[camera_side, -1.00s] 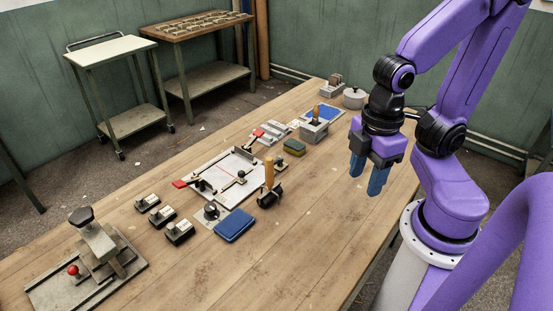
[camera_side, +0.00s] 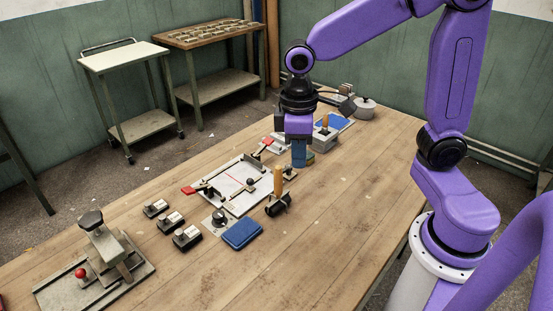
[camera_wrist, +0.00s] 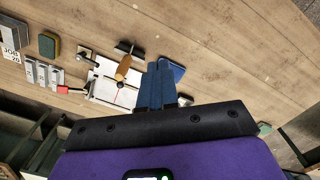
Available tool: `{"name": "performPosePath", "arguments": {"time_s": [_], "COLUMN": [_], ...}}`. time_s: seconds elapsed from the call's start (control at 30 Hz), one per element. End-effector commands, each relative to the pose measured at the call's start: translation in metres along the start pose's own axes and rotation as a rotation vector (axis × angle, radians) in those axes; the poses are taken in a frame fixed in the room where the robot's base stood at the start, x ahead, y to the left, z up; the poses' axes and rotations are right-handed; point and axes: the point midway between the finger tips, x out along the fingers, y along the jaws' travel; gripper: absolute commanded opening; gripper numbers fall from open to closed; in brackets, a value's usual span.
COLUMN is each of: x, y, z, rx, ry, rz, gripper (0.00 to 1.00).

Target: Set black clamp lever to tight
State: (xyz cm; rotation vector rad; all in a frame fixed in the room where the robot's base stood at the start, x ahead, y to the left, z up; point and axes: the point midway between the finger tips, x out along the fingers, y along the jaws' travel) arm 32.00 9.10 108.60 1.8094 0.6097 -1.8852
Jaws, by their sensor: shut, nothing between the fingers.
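A white board (camera_side: 230,199) with a thin red line lies mid-table in the side view. It carries small clamp parts: a dark round-ended lever (camera_side: 250,182) near its right side, a black piece (camera_side: 208,191) at its left, and red-ended handles (camera_side: 188,190) at its left and far ends. Which black part is the clamp lever, and its setting, I cannot tell. My gripper (camera_side: 299,164) is shut and empty, pointing down above the table, right of the board's far end. In the wrist view my blue fingers (camera_wrist: 161,66) partly cover the board (camera_wrist: 103,88).
The right side of the table is clear.

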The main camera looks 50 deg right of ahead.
Motion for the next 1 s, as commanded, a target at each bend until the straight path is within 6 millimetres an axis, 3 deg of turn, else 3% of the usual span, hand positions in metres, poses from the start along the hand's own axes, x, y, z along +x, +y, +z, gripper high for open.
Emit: {"name": "performPosePath", "arguments": {"time_s": [0.2, 0.5, 0.8, 1.0], "x": [0.005, 0.020, 0.043, 0.052], "y": [0.049, 0.130, 0.211, 0.239], "z": [-0.047, -0.090, -0.105, -0.104], "rx": [0.176, 0.411, 0.619, 0.690], "ry": [-0.030, -0.064, -0.095, -0.103], "rz": [-0.009, -0.029, -0.052, -0.061], "gripper": [0.00, 0.00, 0.00, 0.00]}}
